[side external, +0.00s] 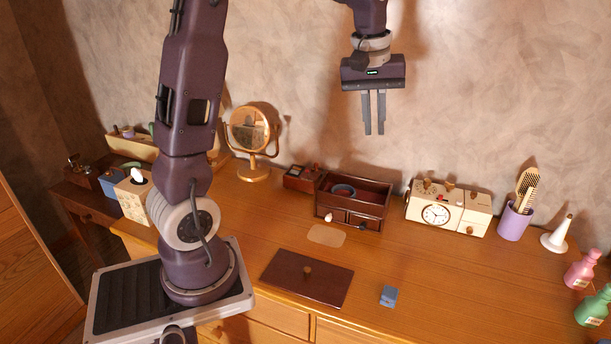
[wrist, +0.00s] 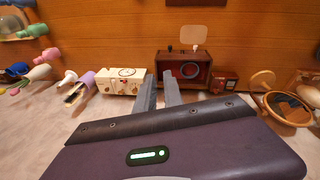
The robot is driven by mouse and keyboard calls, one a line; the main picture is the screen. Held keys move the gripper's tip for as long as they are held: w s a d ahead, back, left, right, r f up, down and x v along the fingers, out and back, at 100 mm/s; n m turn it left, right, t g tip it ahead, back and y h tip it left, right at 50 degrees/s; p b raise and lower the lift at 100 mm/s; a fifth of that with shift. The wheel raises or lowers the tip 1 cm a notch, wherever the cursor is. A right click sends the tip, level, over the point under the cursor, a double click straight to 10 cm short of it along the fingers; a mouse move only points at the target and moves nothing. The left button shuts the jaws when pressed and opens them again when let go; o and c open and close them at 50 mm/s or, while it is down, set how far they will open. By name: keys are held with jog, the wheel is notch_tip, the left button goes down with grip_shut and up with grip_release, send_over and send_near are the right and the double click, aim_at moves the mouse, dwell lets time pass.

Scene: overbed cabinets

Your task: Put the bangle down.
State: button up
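The bangle looks like a blue-grey ring (side external: 343,190) lying inside the open top of a small dark wooden box (side external: 373,192) on the desk. In the wrist view a dark ring (wrist: 190,70) shows in the same box (wrist: 169,71). My gripper (side external: 375,133) hangs high above the desk near the wall, above the box and well apart from it. Its two fingers point down with a narrow gap between them. Nothing shows between the fingertips, which also show in the wrist view (wrist: 159,75).
A dark lid-like panel with a knob (side external: 307,278) and a tan patch (side external: 327,235) lie in front of the box. A cream clock box (side external: 448,208) stands right, a round mirror (side external: 252,133) left. A blue block (side external: 389,295) sits near the front edge. The desk's front right is mostly clear.

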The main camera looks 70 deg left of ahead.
jog(key=s+d+r+m+t, duration=0.1)
jog(key=s+d+r+m, duration=0.15)
jog(key=s+d, duration=0.3)
jog(key=s+d+r+m+t, duration=0.1)
jog(key=s+d+r+m, duration=0.1)
jog(key=s+d+m, duration=0.4)
jog(key=s+d+f+m, duration=0.1)
jog(key=s+f, duration=0.1)
jog(key=s, duration=0.3)
jog(key=s+d+f+m+t, duration=0.1)
jog(key=s+f+m, duration=0.1)
jog(key=s, duration=0.4)
jog(key=shift+s+d+f, duration=0.15)
jog(key=shift+s+d, duration=0.1)
jog(key=shift+d, duration=0.15)
